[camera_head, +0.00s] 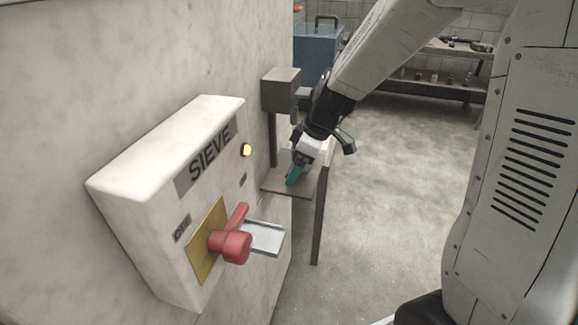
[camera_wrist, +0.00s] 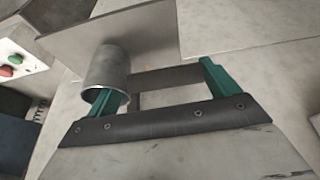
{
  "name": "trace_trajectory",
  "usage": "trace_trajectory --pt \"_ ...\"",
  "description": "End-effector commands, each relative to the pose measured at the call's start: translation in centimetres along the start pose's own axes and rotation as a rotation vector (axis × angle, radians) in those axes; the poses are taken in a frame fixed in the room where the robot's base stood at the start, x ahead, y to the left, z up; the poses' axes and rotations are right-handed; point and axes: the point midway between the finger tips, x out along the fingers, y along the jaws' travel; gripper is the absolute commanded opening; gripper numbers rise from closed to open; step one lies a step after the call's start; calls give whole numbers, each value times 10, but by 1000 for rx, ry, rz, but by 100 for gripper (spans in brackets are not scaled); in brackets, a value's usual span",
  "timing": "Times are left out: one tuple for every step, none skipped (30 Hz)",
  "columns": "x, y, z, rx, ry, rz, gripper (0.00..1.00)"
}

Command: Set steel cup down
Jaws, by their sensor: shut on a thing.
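The steel cup (camera_wrist: 107,72) is a plain grey metal cylinder in the wrist view, tilted in the picture with its open rim toward the camera. My gripper (camera_wrist: 160,86) has two teal fingers, and the left one overlaps the cup's rim. The right finger shows to the right of the cup. My gripper is shut on the steel cup, though the exact contact is hard to see. In the head view my gripper (camera_head: 295,174) points down at a small metal shelf (camera_head: 271,187). The cup cannot be made out there.
A white SIEVE control box (camera_head: 150,190) with a red handle (camera_head: 232,245) and a lit yellow lamp juts from the wall at the left. A grey metal box on a post (camera_head: 281,90) stands behind the shelf. The floor at the right is clear up to a workbench (camera_head: 430,85).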

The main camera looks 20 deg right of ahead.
Motion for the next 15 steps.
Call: trace_trajectory --pt "3 0 -8 -5 0 0 49" --pt "5 0 -13 -6 0 0 49" --pt "8 0 -19 -5 0 -1 49" --pt "10 0 -24 -7 0 -1 49" --pt "14 0 -22 -2 -2 -2 49" --pt "19 0 -18 1 -1 -2 49" --pt "22 0 -17 0 -1 -2 49" --pt "23 0 -16 -1 -1 -1 49" --pt "23 0 -16 -2 -1 0 49" --pt "23 0 -16 -2 0 1 49" --pt "23 0 -16 -2 0 1 49" --pt "23 0 -16 -2 0 1 49" --pt "23 0 -16 -2 0 1 49" --pt "23 0 -16 -2 0 1 49" --pt "23 0 -16 -2 0 1 49"
